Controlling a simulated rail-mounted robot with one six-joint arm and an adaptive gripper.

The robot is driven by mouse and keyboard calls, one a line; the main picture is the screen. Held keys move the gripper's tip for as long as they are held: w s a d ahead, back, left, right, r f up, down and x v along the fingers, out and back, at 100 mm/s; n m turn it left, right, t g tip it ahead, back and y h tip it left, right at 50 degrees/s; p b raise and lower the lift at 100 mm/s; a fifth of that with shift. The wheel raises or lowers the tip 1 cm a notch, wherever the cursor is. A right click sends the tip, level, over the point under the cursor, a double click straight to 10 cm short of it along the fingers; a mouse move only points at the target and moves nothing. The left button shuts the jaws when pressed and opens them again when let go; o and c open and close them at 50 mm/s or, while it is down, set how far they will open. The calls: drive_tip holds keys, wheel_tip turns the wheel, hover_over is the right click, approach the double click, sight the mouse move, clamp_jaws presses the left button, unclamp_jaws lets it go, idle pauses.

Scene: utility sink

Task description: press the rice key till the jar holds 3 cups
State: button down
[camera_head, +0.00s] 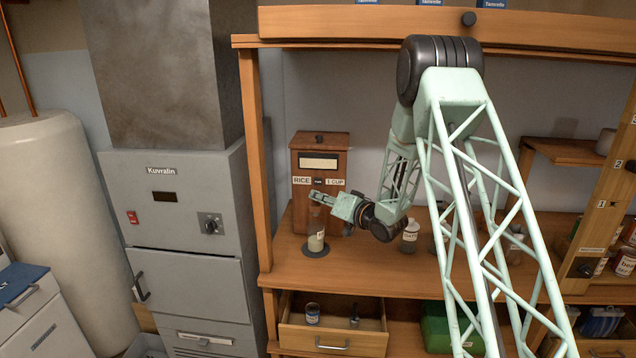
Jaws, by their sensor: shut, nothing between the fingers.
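The wooden rice dispenser (333,143) stands on the counter, with the labels "RICE" and "1 CUP" on its front. A small dark key (318,181) sits between the labels. My gripper (313,196) is shut and empty, its tips just below the key in the picture; I cannot tell whether they touch the dispenser. The clear jar (316,240) stands upright below on a dark round pad (315,251). It has pale contents in its lower part; I cannot read the level in cups. My gripper and wrist hide part of the dispenser's lower front.
A small labelled jar (410,236) stands on the counter right of my wrist. Below, an open drawer (333,338) holds a jar (312,313) and a small dark item. A grey cabinet (185,255) stands left, and a wooden post (254,160) separates it from the counter.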

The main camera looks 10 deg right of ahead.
drive_tip(key=shift+w+d+p, duration=0.25)
drive_tip(key=shift+w, duration=0.5)
drive_tip(key=shift+w+d+p, duration=0.2)
drive_tip(key=shift+w+p, duration=0.1)
drive_tip(key=shift+w, duration=0.4)
drive_tip(key=shift+w+d+p, duration=0.25)
drive_tip(key=shift+w, duration=0.5)
drive_tip(key=shift+w+d, duration=0.2)
drive_tip(key=shift+w, duration=0.45)
drive_tip(key=shift+w+d, duration=0.2)
drive_tip(key=shift+w, duration=0.4)
drive_tip(key=shift+w+d+b, duration=0.2)
drive_tip(key=shift+w+b, duration=0.3)
drive_tip(key=shift+w, duration=0.25)
drive_tip(key=shift+s, duration=0.2)
idle(0.5)
drive_tip(key=shift+s+a+b, duration=0.2)
drive_tip(key=shift+s+b, duration=0.15)
drive_tip(key=shift+s, duration=0.15)
drive_tip(key=shift+s, duration=0.15)
drive_tip(key=shift+s+a+b, duration=0.25)
drive_tip(key=shift+s+b, duration=0.05)
drive_tip(key=shift+s, duration=0.45)
drive_tip(key=shift+s+a+b, duration=0.25)
drive_tip(key=shift+s+b, duration=0.05)
drive_tip(key=shift+s, duration=0.45)
drive_tip(key=shift+s+a+b, duration=0.25)
drive_tip(key=shift+s+b, duration=0.05)
drive_tip(key=shift+s, duration=0.45)
